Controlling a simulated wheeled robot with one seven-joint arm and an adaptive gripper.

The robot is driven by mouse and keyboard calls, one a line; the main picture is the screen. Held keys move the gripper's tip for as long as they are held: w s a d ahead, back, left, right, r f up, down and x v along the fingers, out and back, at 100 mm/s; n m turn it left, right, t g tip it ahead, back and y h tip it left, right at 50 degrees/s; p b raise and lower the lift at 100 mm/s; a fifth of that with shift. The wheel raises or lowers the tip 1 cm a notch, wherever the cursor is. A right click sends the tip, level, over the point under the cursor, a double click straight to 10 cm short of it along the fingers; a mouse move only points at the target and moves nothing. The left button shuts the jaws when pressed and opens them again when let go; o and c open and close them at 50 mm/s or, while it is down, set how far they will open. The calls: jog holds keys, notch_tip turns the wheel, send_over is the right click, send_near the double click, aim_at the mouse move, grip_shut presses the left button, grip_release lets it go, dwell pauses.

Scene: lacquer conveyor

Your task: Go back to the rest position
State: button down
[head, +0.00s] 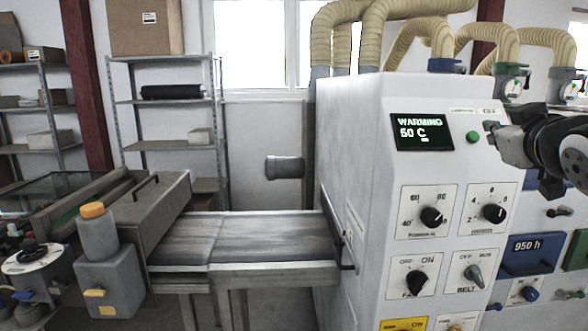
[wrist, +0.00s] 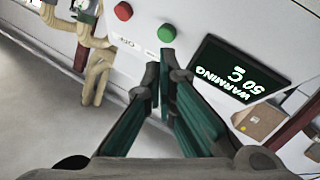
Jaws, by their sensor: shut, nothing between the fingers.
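My gripper (head: 498,138) is at the right of the head view, in front of the upper right part of the white machine (head: 350,130). In the wrist view my gripper (wrist: 166,78) has its dark green fingers brought together at the tips, with nothing between them. The fingertips point toward the machine's panel, just below the green button (wrist: 166,33) in that view. The green button (head: 473,137) shows just left of the gripper in the head view. Whether the fingers touch the panel cannot be told.
The display (head: 422,132) reads WARMING 50 C. A red button (wrist: 123,11) shows near the green one. Below the display are several dials, such as the belt dial (head: 473,275). A conveyor (head: 270,240) enters the machine on the left. Shelves (head: 165,101) stand behind.

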jog(key=s+a+f+m+g+y, duration=0.1)
jog(key=s+a+f+g+y, duration=0.1)
jog(key=s+a+f+g, duration=0.3)
jog(key=s+a+f+g+y, duration=0.2)
jog(key=s+a+f+g, duration=0.3)
jog(key=s+a+f, duration=0.7)
jog(key=s+f, duration=0.1)
jog(key=s, duration=0.4)
jog(key=shift+s+f+m+g, duration=0.25)
jog(key=shift+f+m+g, duration=0.05)
jog(key=shift+m+g, duration=0.1)
